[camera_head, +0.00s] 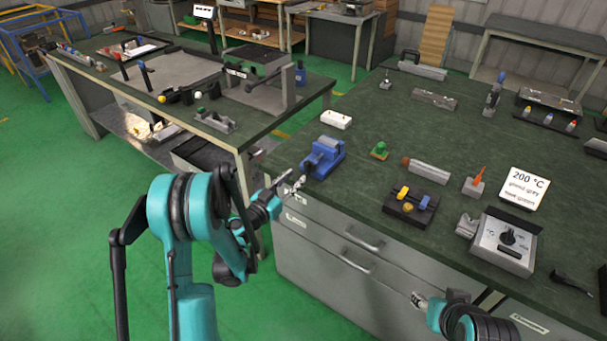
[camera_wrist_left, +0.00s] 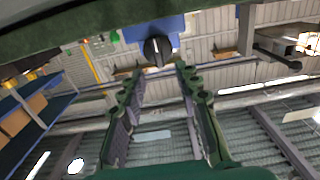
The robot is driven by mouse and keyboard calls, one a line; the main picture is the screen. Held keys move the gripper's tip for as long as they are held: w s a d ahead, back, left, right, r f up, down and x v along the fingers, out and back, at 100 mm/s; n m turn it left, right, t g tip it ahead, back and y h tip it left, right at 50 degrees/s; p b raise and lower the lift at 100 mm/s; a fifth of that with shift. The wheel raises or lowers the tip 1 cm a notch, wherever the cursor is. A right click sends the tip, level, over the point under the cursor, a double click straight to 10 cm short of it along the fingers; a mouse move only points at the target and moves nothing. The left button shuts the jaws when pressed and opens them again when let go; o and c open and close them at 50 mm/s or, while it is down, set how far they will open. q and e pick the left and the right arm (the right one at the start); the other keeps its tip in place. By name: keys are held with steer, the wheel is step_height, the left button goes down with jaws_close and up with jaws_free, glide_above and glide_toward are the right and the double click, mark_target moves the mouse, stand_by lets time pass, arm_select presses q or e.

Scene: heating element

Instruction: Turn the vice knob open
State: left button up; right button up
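The blue vice (camera_head: 322,158) stands at the near left corner of the dark green workbench. In the left wrist view the black knob (camera_wrist_left: 157,50) sits on the blue vice body (camera_wrist_left: 168,26), at the top centre. My left gripper (camera_head: 291,183) is just in front of the vice, off the bench edge. In the left wrist view my left gripper (camera_wrist_left: 160,72) is open, with its fingertips apart below the knob and nothing between them. My right gripper (camera_head: 418,300) is low by the drawers; its opening is unclear.
A white box (camera_head: 336,119) lies behind the vice, and a small green-topped part (camera_head: 379,150) stands right of it. A block with yellow and blue pieces (camera_head: 411,203) and a heating unit (camera_head: 503,243) are farther right. Drawers (camera_head: 350,255) fill the bench front.

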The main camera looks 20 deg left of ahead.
mark_target(306, 168)
arm_select(q)
steer(key=b+x, duration=0.1)
steer(key=x, duration=0.3)
steer(key=shift+w+d, duration=0.1)
steer(key=shift+w+d+b, duration=0.2)
steer(key=shift+w+b, duration=0.15)
steer(key=shift+w, duration=0.25)
jaws_close()
